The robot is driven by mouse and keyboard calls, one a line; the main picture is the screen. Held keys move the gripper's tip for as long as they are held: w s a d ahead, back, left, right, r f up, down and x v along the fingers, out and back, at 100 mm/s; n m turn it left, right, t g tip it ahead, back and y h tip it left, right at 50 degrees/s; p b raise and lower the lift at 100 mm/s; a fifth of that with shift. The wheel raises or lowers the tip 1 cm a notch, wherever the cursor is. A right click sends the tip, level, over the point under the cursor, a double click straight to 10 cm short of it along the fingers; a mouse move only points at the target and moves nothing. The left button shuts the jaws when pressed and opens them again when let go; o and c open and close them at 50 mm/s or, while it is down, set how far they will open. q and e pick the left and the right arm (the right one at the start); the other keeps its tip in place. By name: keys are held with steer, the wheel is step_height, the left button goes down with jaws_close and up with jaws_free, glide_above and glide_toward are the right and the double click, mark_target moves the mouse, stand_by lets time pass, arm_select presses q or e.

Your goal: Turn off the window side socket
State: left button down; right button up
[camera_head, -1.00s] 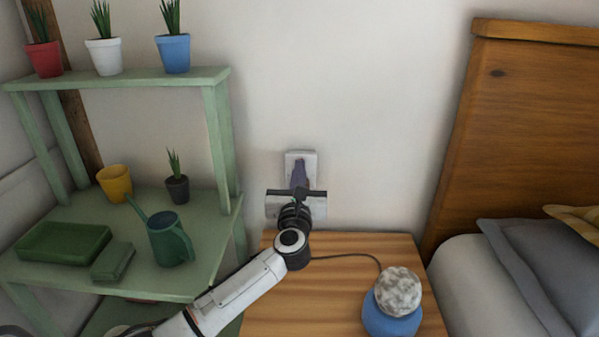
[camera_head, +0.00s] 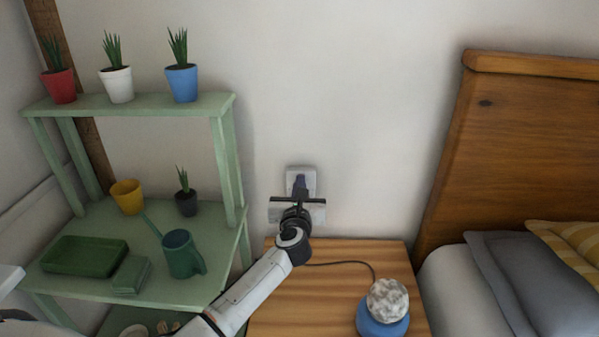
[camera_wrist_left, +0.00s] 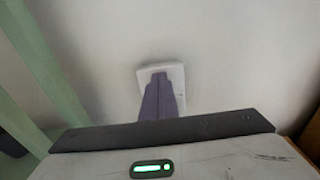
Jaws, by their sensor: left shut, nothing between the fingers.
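A white wall socket plate (camera_head: 310,176) is on the wall above the bedside table, and it also shows in the wrist view (camera_wrist_left: 177,74). A second, wider white plate (camera_head: 318,213) sits just below it, largely behind my wrist. My left gripper (camera_head: 299,181) is shut and empty, its purplish fingers pointing at the upper plate. In the wrist view the closed fingertips (camera_wrist_left: 159,77) overlap the plate's left and middle part. They hide any switch there, and I cannot tell whether they touch it. My right gripper is not in view.
A green shelf (camera_head: 150,104) with potted plants and a watering can (camera_head: 181,254) stands left. A wooden bedside table (camera_head: 290,308) below the sockets holds a blue-based lamp (camera_head: 383,318) with a cable. A wooden headboard (camera_head: 530,140) and bed are right.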

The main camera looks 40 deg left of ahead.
arm_select(q)
steer(key=shift+w+a+r, duration=0.15)
steer(key=shift+a+r, duration=0.15)
steer(key=shift+r, duration=0.15)
steer(key=f+p+v, duration=0.1)
steer(key=p+v, duration=0.1)
steer(key=v, duration=1.2)
steer(key=shift+d, duration=0.4)
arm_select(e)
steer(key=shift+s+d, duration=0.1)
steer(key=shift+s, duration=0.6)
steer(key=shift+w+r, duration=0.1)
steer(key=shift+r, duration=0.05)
